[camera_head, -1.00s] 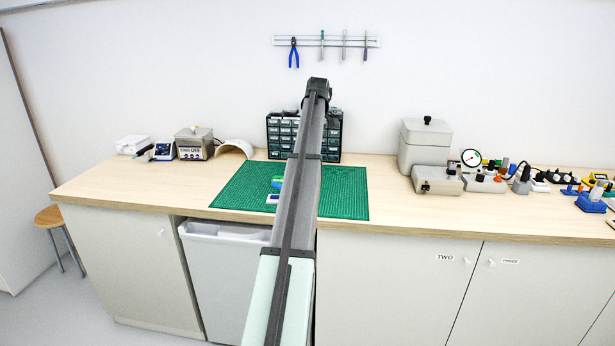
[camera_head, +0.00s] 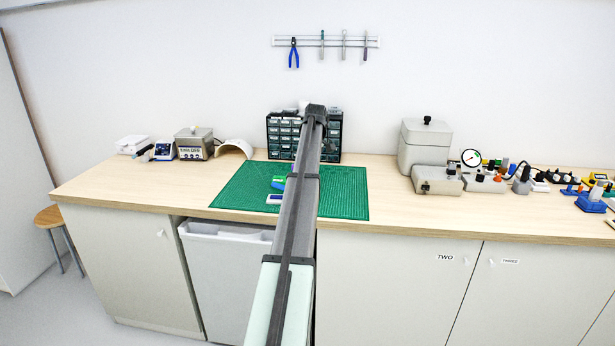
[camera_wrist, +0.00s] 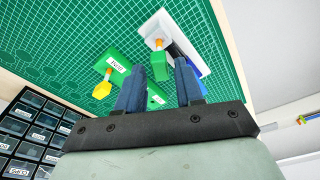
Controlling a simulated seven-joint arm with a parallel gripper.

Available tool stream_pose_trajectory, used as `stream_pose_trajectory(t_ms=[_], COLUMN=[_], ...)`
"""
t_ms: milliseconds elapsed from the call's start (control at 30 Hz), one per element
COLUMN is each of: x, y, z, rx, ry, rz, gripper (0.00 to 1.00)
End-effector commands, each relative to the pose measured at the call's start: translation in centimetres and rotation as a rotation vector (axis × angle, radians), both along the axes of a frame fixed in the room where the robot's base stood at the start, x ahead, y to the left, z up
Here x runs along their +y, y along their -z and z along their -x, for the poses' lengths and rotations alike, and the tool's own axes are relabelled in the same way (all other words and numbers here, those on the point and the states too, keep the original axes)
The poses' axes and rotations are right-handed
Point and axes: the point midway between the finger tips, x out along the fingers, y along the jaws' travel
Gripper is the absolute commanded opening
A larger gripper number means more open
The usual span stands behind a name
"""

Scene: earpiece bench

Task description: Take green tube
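A green tube (camera_wrist: 118,66) with a white label and a yellow cap lies on the green cutting mat (camera_wrist: 60,40) in the wrist view. A green patch shows between my fingers; I cannot tell whether it belongs to this tube.
A dark drawer cabinet (camera_head: 285,135) stands behind the mat. A blue and white item (camera_wrist: 200,62) lies by the right finger. Grey boxes (camera_head: 425,145) and several small devices stand to the right. A white bin (camera_head: 225,270) sits below the counter.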

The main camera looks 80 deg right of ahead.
Motion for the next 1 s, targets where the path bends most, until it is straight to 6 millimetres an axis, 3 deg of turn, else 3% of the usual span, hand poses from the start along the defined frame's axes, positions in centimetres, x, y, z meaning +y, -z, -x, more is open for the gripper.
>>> stream_pose_trajectory(t_ms=[500, 1000], x=[-0.05, -0.04], y=[0.83, 0.81], z=[-0.09, -0.09], rx=[0.0, 0.0], ry=[0.0, 0.0], rz=[0.0, 0.0], gripper=[0.36, 0.12])
